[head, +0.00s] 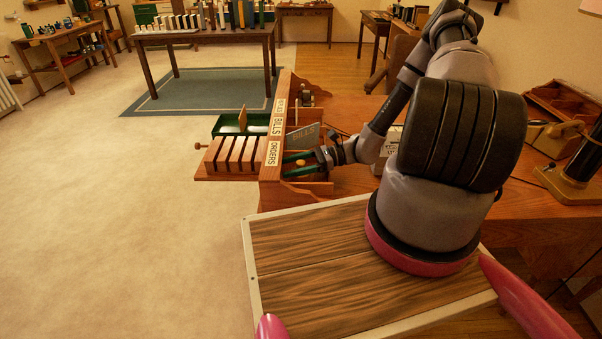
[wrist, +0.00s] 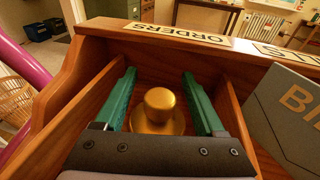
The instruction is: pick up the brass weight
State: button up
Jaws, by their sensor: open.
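The brass weight (wrist: 160,108) is a gold, round-topped piece with a wider base. In the wrist view it stands in a wooden compartment under the ORDERS label (wrist: 190,34). My gripper (wrist: 157,85) is open, with one green finger on each side of the weight; both fingers look apart from it. The gripper's dark body hides the near part of the weight's base. In the head view my gripper (head: 303,163) reaches into the ORDERS compartment from the right, and a small bit of the brass weight (head: 301,162) shows there.
Wooden dividers (wrist: 72,105) wall the compartment closely on both sides. A grey BILLS folder (wrist: 285,110) leans in the neighbouring compartment at right. In the head view, a slotted wooden rack (head: 232,158) and a green tray (head: 240,124) lie left of the organizer. The desk (head: 350,105) extends right.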

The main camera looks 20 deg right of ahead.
grip_shut()
dwell(1.4)
